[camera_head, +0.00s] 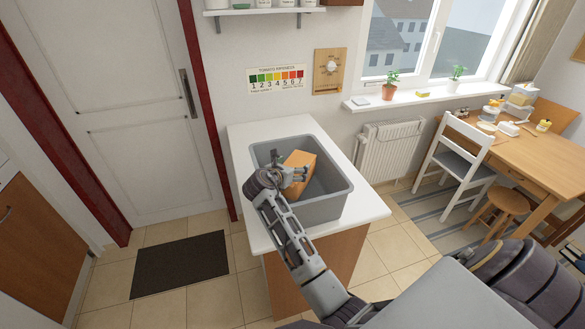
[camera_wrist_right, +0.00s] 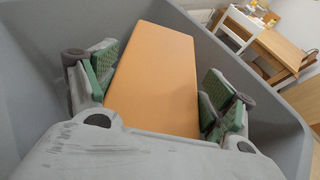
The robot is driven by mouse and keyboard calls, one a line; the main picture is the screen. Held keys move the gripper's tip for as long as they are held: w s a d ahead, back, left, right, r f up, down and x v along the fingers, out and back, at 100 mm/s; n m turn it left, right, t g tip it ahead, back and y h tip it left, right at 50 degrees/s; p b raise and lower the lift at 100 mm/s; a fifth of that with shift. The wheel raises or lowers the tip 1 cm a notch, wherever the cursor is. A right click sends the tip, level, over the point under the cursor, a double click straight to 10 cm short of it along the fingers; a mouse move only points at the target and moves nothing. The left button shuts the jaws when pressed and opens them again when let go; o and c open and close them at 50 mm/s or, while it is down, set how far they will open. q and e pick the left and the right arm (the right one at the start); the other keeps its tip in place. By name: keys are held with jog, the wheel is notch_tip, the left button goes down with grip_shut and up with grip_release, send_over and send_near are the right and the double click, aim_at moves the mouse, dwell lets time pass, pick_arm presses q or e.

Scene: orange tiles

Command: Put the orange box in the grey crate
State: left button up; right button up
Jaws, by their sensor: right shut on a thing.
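The orange box (camera_head: 300,160) is inside the grey crate (camera_head: 322,208), tilted, with its upper part near rim height. The crate stands on a white-topped cabinet (camera_head: 244,134). My right gripper (camera_head: 296,174) reaches over the crate's near left side and is shut on the box. In the right wrist view, the orange box (camera_wrist_right: 155,75) lies between the green finger pads, with grey crate walls around it. I cannot tell whether the box touches the crate floor. My left gripper is not in view.
A wall shelf (camera_head: 262,11) hangs above the cabinet. A radiator (camera_head: 390,150), a white chair (camera_head: 458,160) and a wooden table (camera_head: 530,160) stand to the right. A dark mat (camera_head: 180,264) lies on the open tiled floor at left.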

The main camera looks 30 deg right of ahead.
jog(key=shift+f+p, duration=0.4)
jog(key=shift+f, duration=0.15)
dwell(0.5)
jog(key=o, duration=1.4)
jog(key=shift+c, duration=0.2)
jog(key=shift+r, duration=0.2)
jog(key=shift+r+b, duration=0.3)
jog(key=shift+b, duration=0.25)
jog(key=shift+s+a+r+p, duration=0.2)
jog(key=shift+a+r+p, duration=0.15)
jog(key=shift+p, duration=0.25)
jog(key=shift+p+v, duration=0.95)
jog(key=shift+v, duration=0.1)
jog(key=v, duration=0.9)
jog(key=shift+a+f, duration=0.1)
jog(key=shift+f, duration=0.1)
